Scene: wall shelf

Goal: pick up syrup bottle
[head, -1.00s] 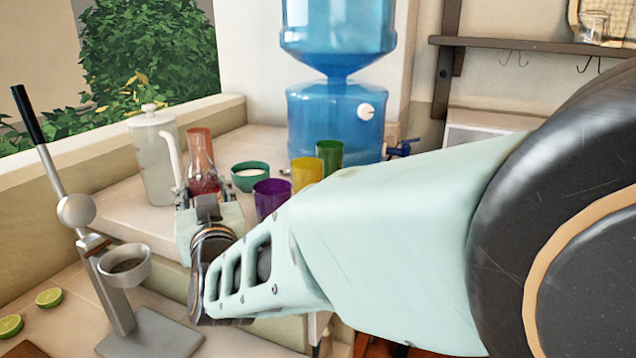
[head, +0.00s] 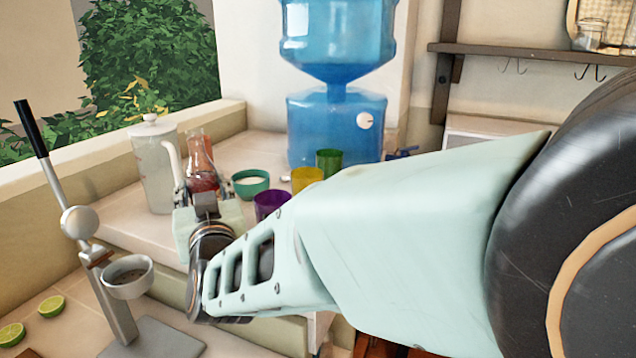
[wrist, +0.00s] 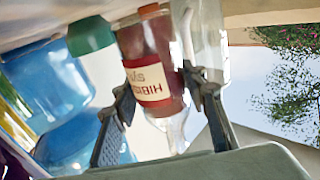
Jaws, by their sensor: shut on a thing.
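The syrup bottle (head: 201,165) is a clear bottle with red liquid, standing between a glass pitcher and a teal bowl in the head view. In the wrist view the bottle (wrist: 152,70) shows a cream label with red letters, and the picture is strongly rotated. My gripper (wrist: 158,95) is shut on the bottle, with one finger on each side of its body. In the head view my gripper (head: 203,190) reaches the bottle from the near side, and my wrist hides its lower part. Whether the base touches the counter is hard to tell.
The clear pitcher (head: 156,165) stands close on the left. The teal bowl (head: 250,184), purple cup (head: 271,205), yellow cup (head: 306,179) and green cup (head: 329,162) stand to the right. A blue water dispenser (head: 336,125) is behind. A citrus press (head: 100,262) stands front left.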

